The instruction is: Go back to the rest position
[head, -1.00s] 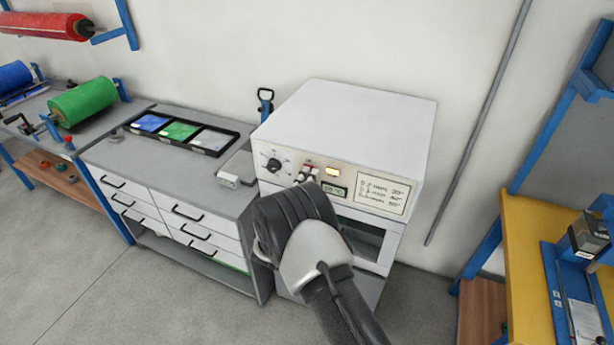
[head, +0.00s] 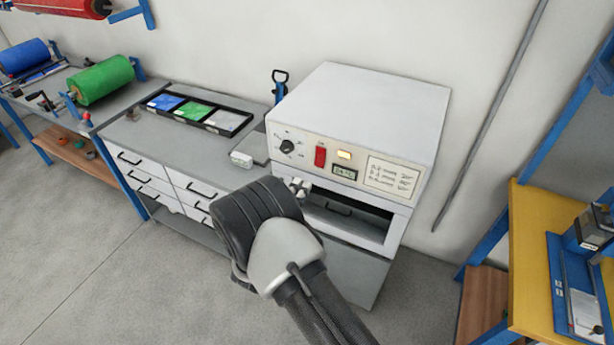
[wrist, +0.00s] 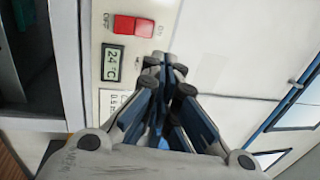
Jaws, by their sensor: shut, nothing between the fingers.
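My gripper (head: 300,188) is in front of the white oven-like machine (head: 362,110) in the head view, mostly hidden behind my own wrist. In the wrist view my gripper (wrist: 165,65) is shut with nothing between its fingers. Its fingertips appear near the red switch (wrist: 134,26) and the small display (wrist: 112,63), which reads about 24 °C. In the head view the red switch (head: 320,156) is fully visible, beside a lit amber lamp (head: 344,155) and a black knob (head: 287,146). The tips look apart from the panel.
A grey bench (head: 150,137) with drawers stands left of the machine, carrying a black tray (head: 243,123) of blue, green and pale sheets. Green (head: 102,80) and blue (head: 24,58) rolls are farther left. A yellow bench (head: 528,262) is at right. The floor at lower left is clear.

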